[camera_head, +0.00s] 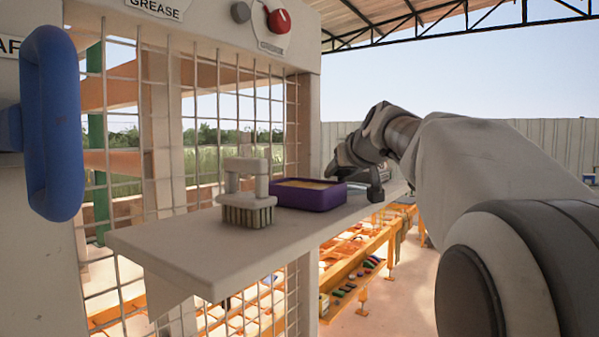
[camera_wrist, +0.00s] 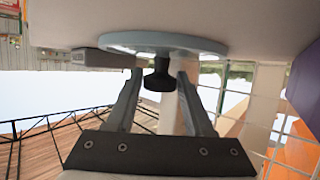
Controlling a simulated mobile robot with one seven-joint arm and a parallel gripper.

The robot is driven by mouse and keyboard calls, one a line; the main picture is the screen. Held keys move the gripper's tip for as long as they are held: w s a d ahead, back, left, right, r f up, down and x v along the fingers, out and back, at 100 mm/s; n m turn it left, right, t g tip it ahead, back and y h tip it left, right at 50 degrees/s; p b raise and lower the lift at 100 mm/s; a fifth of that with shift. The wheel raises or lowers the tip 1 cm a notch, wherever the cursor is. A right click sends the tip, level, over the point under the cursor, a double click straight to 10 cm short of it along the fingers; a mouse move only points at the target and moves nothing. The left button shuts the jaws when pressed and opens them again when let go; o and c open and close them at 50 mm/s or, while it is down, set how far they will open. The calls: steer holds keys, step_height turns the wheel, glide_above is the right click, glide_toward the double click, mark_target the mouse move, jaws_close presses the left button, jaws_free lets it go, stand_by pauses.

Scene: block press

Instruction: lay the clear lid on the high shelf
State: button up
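The lid shows in the wrist view as a pale blue-grey disc (camera_wrist: 205,46) with a black knob (camera_wrist: 158,80). It appears to lie flat on the high shelf (camera_wrist: 250,20), which fills the top of that upside-down view. In the head view the shelf (camera_head: 180,248) juts out from the wire mesh; I cannot make out the lid there. My gripper (camera_wrist: 159,78) is open, one finger on each side of the knob with a gap at both. In the head view my gripper (camera_head: 374,188) is at the shelf's far end, beyond the purple tray.
On the shelf stand a purple tray (camera_head: 310,199) with yellowish contents and a pale brush-like block (camera_head: 247,205). A grey block (camera_wrist: 92,58) lies beside the lid. A blue handle (camera_head: 52,125) sticks out at left. The shelf's near end is bare.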

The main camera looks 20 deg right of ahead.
steer(key=o, duration=0.3)
steer(key=shift+r+p, duration=0.3)
steer(key=shift+p, duration=0.05)
steer(key=b+v, duration=0.2)
steer(key=v, duration=1)
steer(key=shift+f, duration=0.15)
